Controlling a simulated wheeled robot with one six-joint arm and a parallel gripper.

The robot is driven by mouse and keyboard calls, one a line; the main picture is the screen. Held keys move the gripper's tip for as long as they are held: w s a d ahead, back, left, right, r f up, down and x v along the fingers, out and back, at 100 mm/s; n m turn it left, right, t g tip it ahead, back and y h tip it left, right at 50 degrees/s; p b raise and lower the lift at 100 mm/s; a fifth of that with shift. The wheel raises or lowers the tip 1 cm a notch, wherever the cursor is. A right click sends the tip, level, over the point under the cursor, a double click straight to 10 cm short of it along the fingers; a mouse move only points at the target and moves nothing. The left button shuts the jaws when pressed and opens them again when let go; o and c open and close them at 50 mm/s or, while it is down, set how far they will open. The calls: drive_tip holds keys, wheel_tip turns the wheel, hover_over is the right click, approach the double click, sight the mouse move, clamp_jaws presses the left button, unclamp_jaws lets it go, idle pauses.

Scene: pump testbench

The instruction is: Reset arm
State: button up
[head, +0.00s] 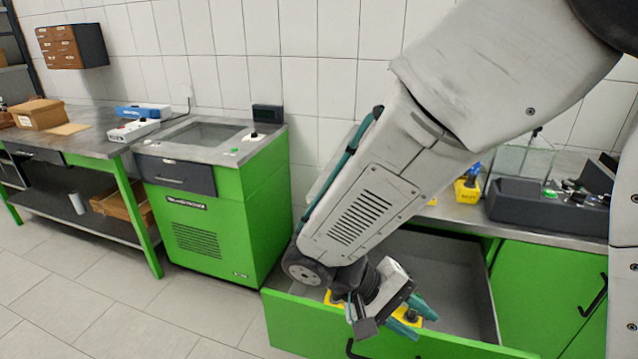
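My gripper (424,327) hangs at the end of my arm, over the front part of an open green drawer (390,346). Its two teal fingers stand apart, so it looks open. A yellow and black object (430,315) shows behind and between the fingers, and I cannot tell whether they touch it. Another yellow piece (334,298) shows in the drawer, partly hidden by my wrist. My arm is bent, reaching down from the upper right, and covers much of the drawer's left side.
The drawer's grey floor (450,290) is bare at the back. On the bench behind stand a yellow item (467,190) and a dark control box (545,207). A green cabinet with a sink-like basin (205,134) and a workbench (85,140) stand left. Floor at lower left is clear.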

drive_tip(key=s+d+r+m+t+y, duration=0.1)
drive_tip(key=s+d+r+y, duration=0.3)
drive_tip(key=r, duration=0.3)
drive_tip(key=s+d+r+m+t+y, duration=0.1)
drive_tip(key=s+d+r+t+y, duration=0.1)
drive_tip(key=s+d+r+y, duration=0.3)
wheel_tip(320, 180, up, 3)
drive_tip(key=shift+s+d+f+y, duration=0.2)
drive_tip(key=shift+d+y, duration=0.5)
drive_tip(key=shift+d, duration=0.35)
